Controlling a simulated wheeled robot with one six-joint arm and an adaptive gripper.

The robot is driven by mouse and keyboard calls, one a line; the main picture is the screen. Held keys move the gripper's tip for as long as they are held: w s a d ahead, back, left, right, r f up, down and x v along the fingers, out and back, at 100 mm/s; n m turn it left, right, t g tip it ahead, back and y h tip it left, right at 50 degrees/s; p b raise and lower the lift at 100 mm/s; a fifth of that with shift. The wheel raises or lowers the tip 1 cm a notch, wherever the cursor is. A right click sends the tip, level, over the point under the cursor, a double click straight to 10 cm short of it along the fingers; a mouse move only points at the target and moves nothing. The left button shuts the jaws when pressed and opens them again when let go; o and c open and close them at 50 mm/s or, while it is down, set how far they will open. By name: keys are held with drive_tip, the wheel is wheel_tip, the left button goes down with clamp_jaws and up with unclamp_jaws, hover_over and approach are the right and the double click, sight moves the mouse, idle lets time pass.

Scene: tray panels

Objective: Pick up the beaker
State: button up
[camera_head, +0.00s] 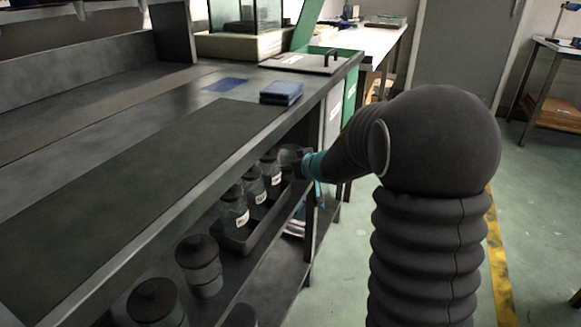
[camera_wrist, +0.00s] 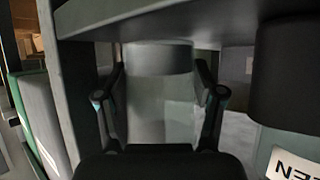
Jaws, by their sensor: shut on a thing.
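The beaker (camera_wrist: 160,105) is a clear, pale glass vessel with a greyer band near its top in the wrist view. My gripper (camera_wrist: 161,72) has one finger on each side of it and is shut on it. In the head view the beaker (camera_head: 289,153) shows as a small translucent shape at my gripper (camera_head: 298,162), under the bench top at the far end of the row of jars. My arm and the bench edge partly hide it there. I cannot tell whether its base touches the shelf.
Dark-lidded, labelled jars (camera_head: 235,207) stand in a dark tray (camera_head: 238,247) on the shelf. One jar (camera_wrist: 290,75) is close on the right in the wrist view. The bench top (camera_head: 170,120) overhangs. More jars (camera_head: 198,262) stand nearer.

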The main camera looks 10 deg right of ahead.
drive_tip(key=shift+r+p, duration=1)
drive_tip(key=shift+r, duration=0.7)
drive_tip(key=s+d, duration=0.3)
drive_tip(key=s, duration=0.5)
drive_tip(key=s+d+p, duration=0.1)
drive_tip(key=s+d, duration=0.2)
drive_tip(key=s, duration=0.5)
drive_tip(key=shift+s, duration=0.4)
drive_tip(key=shift+d+f, duration=0.1)
drive_tip(key=shift+p, duration=0.35)
wheel_tip(320, 180, up, 6)
drive_tip(key=p, duration=0.2)
idle(0.8)
